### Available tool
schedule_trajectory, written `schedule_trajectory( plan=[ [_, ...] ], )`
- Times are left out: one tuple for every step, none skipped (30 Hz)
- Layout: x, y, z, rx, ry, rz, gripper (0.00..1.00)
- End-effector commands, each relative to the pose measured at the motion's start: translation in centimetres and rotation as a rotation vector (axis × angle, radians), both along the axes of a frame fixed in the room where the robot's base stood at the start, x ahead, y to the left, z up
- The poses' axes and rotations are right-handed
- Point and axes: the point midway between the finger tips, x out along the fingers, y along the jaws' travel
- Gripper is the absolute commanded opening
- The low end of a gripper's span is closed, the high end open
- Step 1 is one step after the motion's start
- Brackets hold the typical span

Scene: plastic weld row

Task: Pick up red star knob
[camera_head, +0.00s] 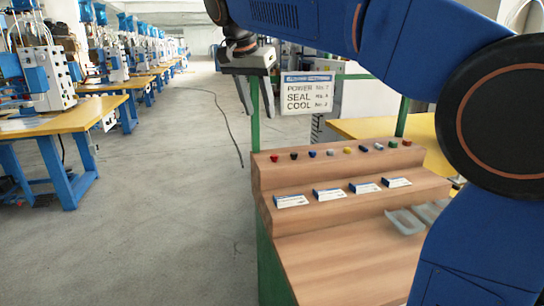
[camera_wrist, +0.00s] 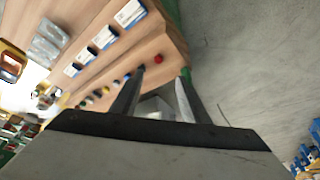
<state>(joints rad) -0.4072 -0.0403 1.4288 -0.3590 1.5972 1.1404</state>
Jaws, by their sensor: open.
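The red star knob (camera_head: 274,158) is the leftmost small piece on the top step of the wooden stand in the head view. In the wrist view the red knob (camera_wrist: 158,58) shows as a red round piece just beyond the fingertips, near the end of the step. My gripper (camera_head: 246,113) hangs above and to the left of the stand in the head view, fingers pointing down, with nothing held. In the wrist view my gripper (camera_wrist: 163,75) has its two fingers apart, and the red knob appears between their tips, still at a distance.
Several other small knobs, including a black one (camera_head: 293,156) beside the red one, line the top step. White and blue boxes (camera_head: 330,194) lie on the middle step. Clear trays (camera_head: 405,221) sit at the right. A sign (camera_head: 307,93) and green posts (camera_head: 255,115) stand behind.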

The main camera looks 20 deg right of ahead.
Motion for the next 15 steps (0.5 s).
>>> schedule_trajectory(
  plan=[
    [0.3, 0.3, 0.1, -0.001, -0.002, -0.006, 0.42],
    [0.4, 0.3, 0.1, -0.001, -0.002, -0.01, 0.42],
    [0.5, 0.3, -0.1, -0.001, -0.003, -0.014, 0.42],
    [0.6, 0.2, -0.4, -0.001, -0.003, -0.016, 0.42],
    [0.7, 0.1, -0.7, -0.002, -0.003, -0.017, 0.42],
    [0.8, -0.1, -1.3, -0.003, -0.001, -0.018, 0.42],
    [1.0, -0.3, -1.7, -0.002, -0.002, -0.017, 0.42],
    [1.1, -0.4, -2.2, -0.002, -0.002, -0.017, 0.42],
    [1.3, -0.6, -2.9, -0.003, 0.0, -0.017, 0.42],
    [1.4, -0.7, -3.4, -0.003, -0.002, -0.017, 0.42],
    [1.5, -0.9, -3.9, -0.003, 0.0, -0.017, 0.42],
    [1.7, -1.1, -4.5, -0.002, -0.001, -0.017, 0.42],
    [1.9, -1.3, -5.1, -0.002, -0.001, -0.017, 0.42],
    [2.0, -1.4, -5.6, -0.003, 0.0, -0.017, 0.42],
    [2.2, -1.6, -6.2, -0.002, -0.002, -0.016, 0.42]
  ],
)
